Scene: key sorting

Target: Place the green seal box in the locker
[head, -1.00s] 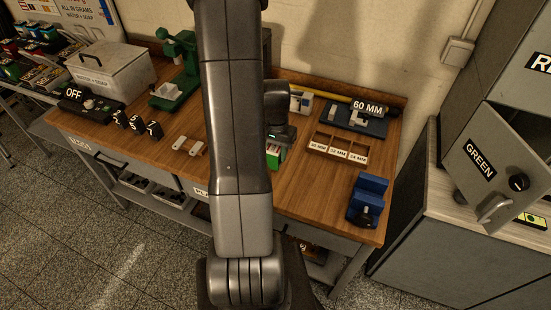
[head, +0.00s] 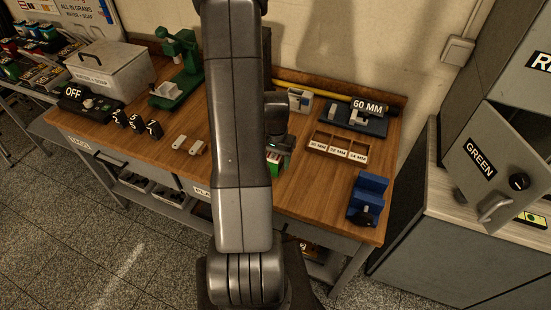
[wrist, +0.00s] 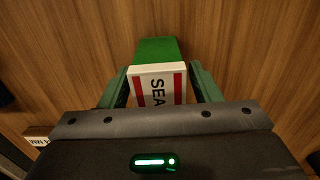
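The green seal box (wrist: 155,50) stands on the wooden workbench. It is green with a white, red-striped face on which "SEA" shows; the rest of the lettering is hidden. In the head view the box (head: 286,166) shows partly behind my arm. My gripper (wrist: 157,68) is down at the box, one green finger on each side, with narrow gaps apparent between the fingers and its sides. The locker's grey door, marked GREEN (head: 480,158), stands at the right in the head view. The door looks swung out; the inside is mostly hidden.
A three-part wooden tray (head: 311,145), a blue vise-like block (head: 370,190) and a 60 MM fixture (head: 345,122) stand right of the box. A grey lidded bin (head: 85,75) and a green press (head: 178,75) are at the left. A light-topped cabinet (head: 435,205) stands below the locker door.

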